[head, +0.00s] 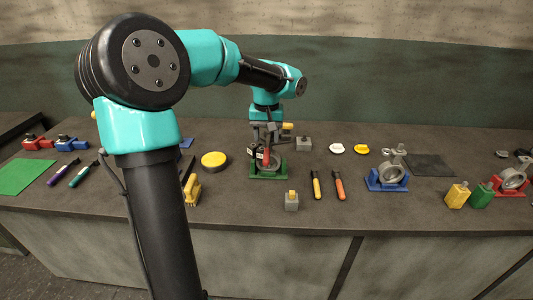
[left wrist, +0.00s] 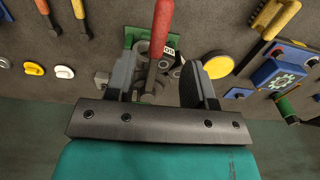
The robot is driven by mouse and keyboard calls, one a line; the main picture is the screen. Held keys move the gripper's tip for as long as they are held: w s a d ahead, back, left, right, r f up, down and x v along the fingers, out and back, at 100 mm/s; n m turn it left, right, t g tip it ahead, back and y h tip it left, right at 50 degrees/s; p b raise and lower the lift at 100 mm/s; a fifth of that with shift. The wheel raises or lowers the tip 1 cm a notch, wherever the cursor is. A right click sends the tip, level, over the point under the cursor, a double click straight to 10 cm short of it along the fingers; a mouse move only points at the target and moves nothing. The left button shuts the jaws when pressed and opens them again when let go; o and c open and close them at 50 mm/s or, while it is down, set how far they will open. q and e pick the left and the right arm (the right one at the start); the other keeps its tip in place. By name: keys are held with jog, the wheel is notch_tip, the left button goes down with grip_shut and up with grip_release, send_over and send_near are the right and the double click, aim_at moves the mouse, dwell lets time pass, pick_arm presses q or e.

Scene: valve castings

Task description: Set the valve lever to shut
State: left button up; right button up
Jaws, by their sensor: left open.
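A valve casting on a green base (head: 268,174) stands near the middle of the bench, and its green base also shows in the left wrist view (left wrist: 132,34). Its red-handled lever (left wrist: 163,22) runs between the two fingers of my left gripper (left wrist: 160,78). The grey shank of the lever goes down between the fingers, with a visible gap to the right finger; contact on the left side is unclear. My left gripper (head: 265,153) is open and down at this valve in the head view, partly hiding it. My right gripper is not in view.
A yellow disc (head: 214,159) and a yellow brush (head: 192,190) lie left of the valve. A grey block (head: 291,201) and screwdriver-like tools (head: 339,186) lie in front and right. A blue-based valve (head: 387,183) and a red-based valve (head: 509,190) stand further right.

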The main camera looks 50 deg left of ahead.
aim_at(267, 154)
pick_arm(q)
notch_tip(267, 154, down, 7)
jog(key=shift+r, duration=0.1)
jog(key=shift+c, duration=0.3)
grip_shut()
dwell(0.4)
